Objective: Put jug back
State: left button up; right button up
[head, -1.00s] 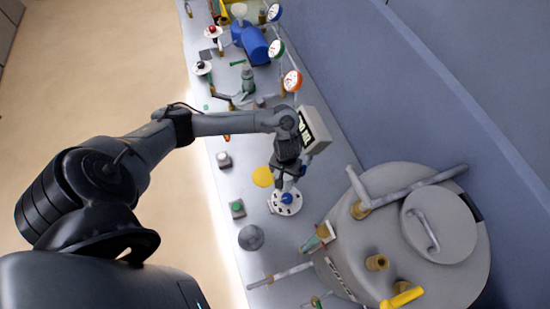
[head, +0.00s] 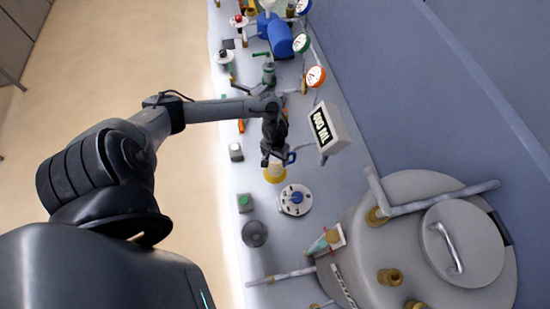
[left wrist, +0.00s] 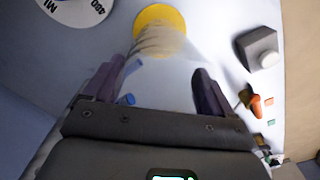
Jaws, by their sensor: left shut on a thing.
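The jug is a small pale, see-through vessel with a blue handle (head: 290,158). In the head view it is mostly hidden by my left gripper (head: 274,160), which is shut on it. The jug is over a yellow disc (head: 275,175) on the bench. In the left wrist view the jug (left wrist: 158,45) is a blurred, clear shape between the two fingers (left wrist: 155,88), overlapping the yellow disc (left wrist: 155,14). I cannot tell whether its base touches the disc. My right gripper is not in view.
A white dial with a blue knob (head: 295,199) lies just beside the disc. A white display box (head: 330,128) stands behind. A green button (head: 244,202) and grey round piece (head: 254,234) are near the front edge. A large grey tank (head: 425,225) fills the right.

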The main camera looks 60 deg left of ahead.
pick_arm(q)
jog(key=shift+f, duration=1.75)
jog(key=shift+f, duration=0.1)
jog(key=o, duration=1.3)
jog(key=shift+c, duration=0.2)
